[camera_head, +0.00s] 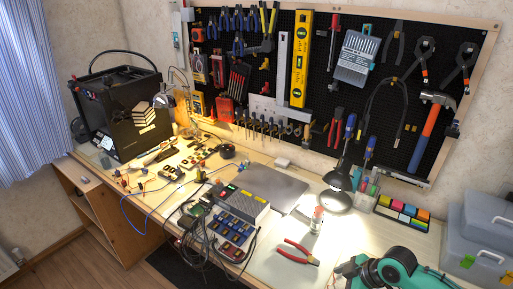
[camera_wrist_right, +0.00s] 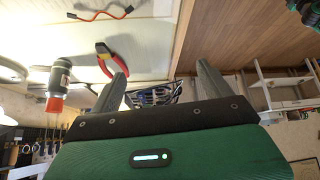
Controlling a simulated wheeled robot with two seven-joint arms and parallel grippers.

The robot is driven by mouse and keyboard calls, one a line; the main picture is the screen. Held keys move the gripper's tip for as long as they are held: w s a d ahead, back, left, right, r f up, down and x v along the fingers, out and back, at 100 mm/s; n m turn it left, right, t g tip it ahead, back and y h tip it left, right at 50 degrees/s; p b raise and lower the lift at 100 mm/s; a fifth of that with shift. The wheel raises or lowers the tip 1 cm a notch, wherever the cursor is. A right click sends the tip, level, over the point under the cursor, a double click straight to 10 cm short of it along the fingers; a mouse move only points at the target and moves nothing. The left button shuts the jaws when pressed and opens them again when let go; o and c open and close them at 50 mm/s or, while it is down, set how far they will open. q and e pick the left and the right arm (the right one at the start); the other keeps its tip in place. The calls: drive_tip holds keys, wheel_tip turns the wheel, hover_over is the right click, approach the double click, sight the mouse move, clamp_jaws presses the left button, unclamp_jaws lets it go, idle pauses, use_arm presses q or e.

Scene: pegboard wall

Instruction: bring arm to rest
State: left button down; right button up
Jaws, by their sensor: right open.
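My right arm (camera_head: 400,270) comes in at the bottom right of the head view, green and black, over the front right of the workbench. My right gripper (camera_wrist_right: 162,72) is open in the wrist view, with its two dark fingers apart and nothing held between them. In the head view its dark end is to the right of the red-handled pliers (camera_head: 298,252). The pliers (camera_wrist_right: 104,60) appear beyond one finger in the wrist view, partly hidden by it, and lie on the bench. My left gripper is not in view.
A small bottle (camera_head: 318,219) stands under the lit desk lamp (camera_head: 337,200). An electronics box (camera_head: 240,204) with wires sits at the bench's middle. Grey storage boxes (camera_head: 484,235) stand at the right. A tool-filled pegboard (camera_head: 345,110) covers the wall. Floor (camera_head: 110,262) is open at the lower left.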

drive_tip(key=s+a+f+m+t+h, duration=0.1)
drive_tip(key=s+a+f+m, duration=0.15)
drive_tip(key=s+a, duration=0.55)
drive_tip(key=s+d+r+m+h, duration=0.1)
drive_tip(key=s+d+m+h, duration=0.1)
drive_tip(key=s+d+m, duration=0.35)
drive_tip(key=s+d+r+m+h, duration=0.1)
drive_tip(key=s+d+m+h, duration=0.2)
drive_tip(key=s, duration=0.5)
wheel_tip(320, 180, down, 30)
drive_tip(key=g, duration=0.2)
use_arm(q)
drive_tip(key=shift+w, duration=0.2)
use_arm(e)
drive_tip(key=s+d+f+g, duration=0.1)
drive_tip(key=s+d+f, duration=0.2)
drive_tip(key=s+f, duration=1.6)
wheel_tip(320, 180, down, 2)
drive_tip(key=shift+d, duration=0.15)
drive_tip(key=shift+s, duration=0.1)
